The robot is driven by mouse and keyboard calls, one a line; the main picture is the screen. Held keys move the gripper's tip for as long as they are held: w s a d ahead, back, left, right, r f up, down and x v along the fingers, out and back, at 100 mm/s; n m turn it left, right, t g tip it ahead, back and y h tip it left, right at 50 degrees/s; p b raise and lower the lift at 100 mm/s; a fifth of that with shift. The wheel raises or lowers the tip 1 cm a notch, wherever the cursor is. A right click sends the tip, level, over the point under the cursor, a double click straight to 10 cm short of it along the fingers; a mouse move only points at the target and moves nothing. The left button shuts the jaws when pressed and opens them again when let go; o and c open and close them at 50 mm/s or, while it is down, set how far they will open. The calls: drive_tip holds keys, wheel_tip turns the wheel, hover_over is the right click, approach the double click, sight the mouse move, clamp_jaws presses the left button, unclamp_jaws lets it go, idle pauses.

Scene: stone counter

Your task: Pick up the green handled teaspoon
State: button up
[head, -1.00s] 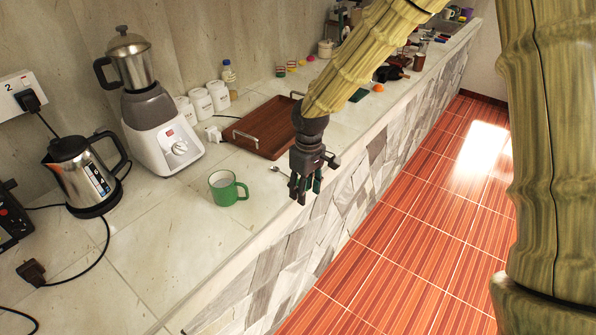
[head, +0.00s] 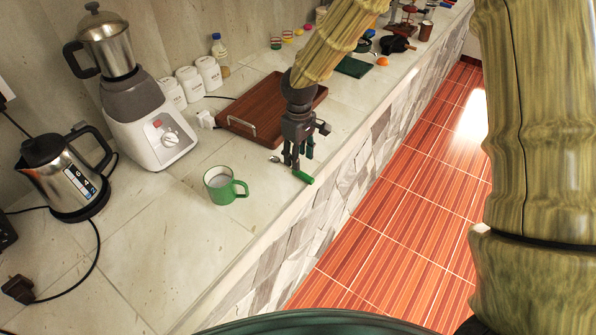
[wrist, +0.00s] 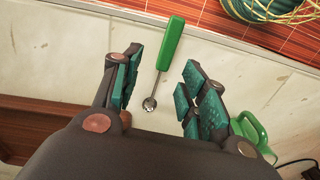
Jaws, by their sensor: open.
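The teaspoon with the green handle (head: 302,177) lies on the counter near its front edge, its metal bowl (head: 275,159) pointing toward the wall. My gripper (head: 297,160) is just above it and hides the middle of the spoon. Nothing is held. I cannot tell the exact height of the fingertips over the counter.
A green mug (head: 222,186) stands left of my gripper. A brown wooden tray (head: 262,112) with metal handles lies behind it. A blender (head: 150,125) and a kettle (head: 65,178) stand further left. The counter's front edge drops to a red floor (head: 400,210).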

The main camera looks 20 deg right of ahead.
sight(291, 169)
drive_tip(key=shift+s, duration=0.25)
drive_tip(key=shift+s+f+p, duration=0.2)
drive_tip(key=shift+f+p, duration=0.1)
drive_tip(key=shift+p, duration=0.1)
drive_tip(key=shift+w+a+f+p, duration=0.1)
drive_tip(key=shift+f+p, duration=0.6)
drive_tip(key=shift+f, duration=1.5)
drive_tip(key=c, duration=0.9)
